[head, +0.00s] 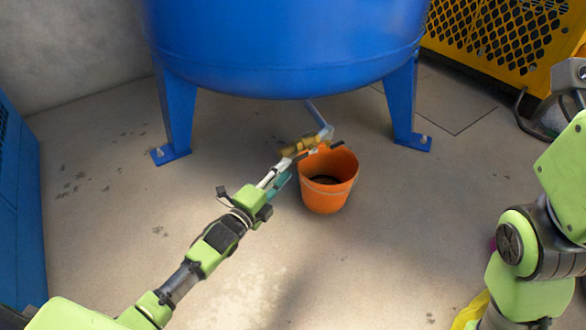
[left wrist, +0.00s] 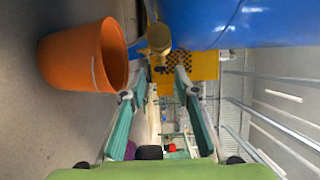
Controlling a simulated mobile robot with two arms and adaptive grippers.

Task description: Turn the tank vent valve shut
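The brass vent valve (head: 300,146) is on a pipe (head: 320,115) coming down from under the blue tank (head: 285,45). Its handle is too small to make out clearly. My left gripper (head: 283,168) reaches up to the valve from the lower left and partly overlaps it in the head view. In the left wrist view the left gripper (left wrist: 158,84) has its two fingers spread apart with nothing between them. The brass valve body (left wrist: 158,38) shows just beyond the fingertips, near the top. My right arm shows at the right edge of the head view, but its gripper does not.
An orange bucket (head: 328,190) stands on the floor just right of the left gripper, below the valve. The tank's blue legs (head: 178,115) stand on both sides. A yellow mesh guard (head: 500,35) is at the back right. The floor at the left is clear.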

